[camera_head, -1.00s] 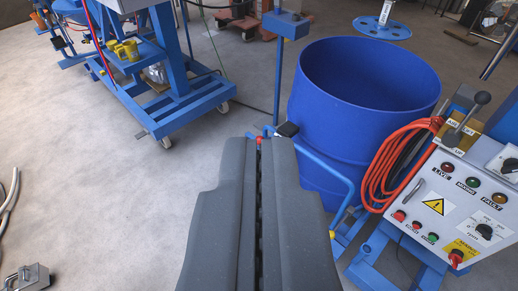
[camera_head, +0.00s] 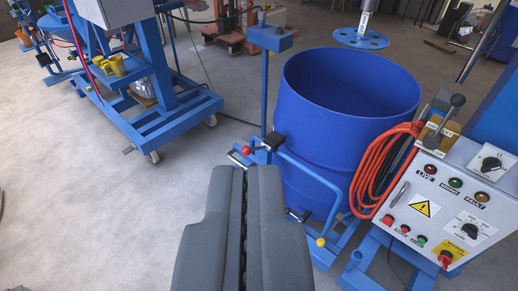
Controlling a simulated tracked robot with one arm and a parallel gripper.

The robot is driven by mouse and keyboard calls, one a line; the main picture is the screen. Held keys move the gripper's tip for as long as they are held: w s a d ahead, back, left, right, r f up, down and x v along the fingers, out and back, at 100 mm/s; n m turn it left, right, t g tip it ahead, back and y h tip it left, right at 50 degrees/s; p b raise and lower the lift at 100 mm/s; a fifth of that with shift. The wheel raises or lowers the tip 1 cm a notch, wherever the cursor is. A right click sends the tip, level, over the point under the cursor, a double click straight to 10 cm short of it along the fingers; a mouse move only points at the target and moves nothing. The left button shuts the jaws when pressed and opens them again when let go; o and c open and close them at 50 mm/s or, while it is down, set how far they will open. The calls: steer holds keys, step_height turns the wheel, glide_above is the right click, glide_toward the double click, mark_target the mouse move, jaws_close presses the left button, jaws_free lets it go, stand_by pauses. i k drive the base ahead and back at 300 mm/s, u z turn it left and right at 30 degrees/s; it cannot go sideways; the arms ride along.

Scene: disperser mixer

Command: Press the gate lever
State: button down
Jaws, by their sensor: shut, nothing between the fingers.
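My gripper (camera_head: 246,168) is shut and empty, its two grey fingers pointing away from me at the bottom centre. A small lever with a red ball knob (camera_head: 246,150) stands on the blue frame, just beyond the fingertips; I see a gap between them in the picture, but cannot tell the real distance. A curved blue tube (camera_head: 318,175) bends around the front of the blue drum (camera_head: 345,120), with a yellow knob (camera_head: 320,242) at its lower end, right of my fingers. No label shows which part is the gate lever.
A control box (camera_head: 440,205) with buttons, dials and a black-knobbed lever (camera_head: 446,114) stands at the right. An orange cable coil (camera_head: 372,170) hangs beside it. A blue wheeled stand (camera_head: 150,90) is at the upper left.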

mark_target(273, 141)
steer(key=k, duration=0.6)
steer(key=u, duration=0.35)
steer(key=i, duration=1.7)
steer(key=z, duration=0.1)
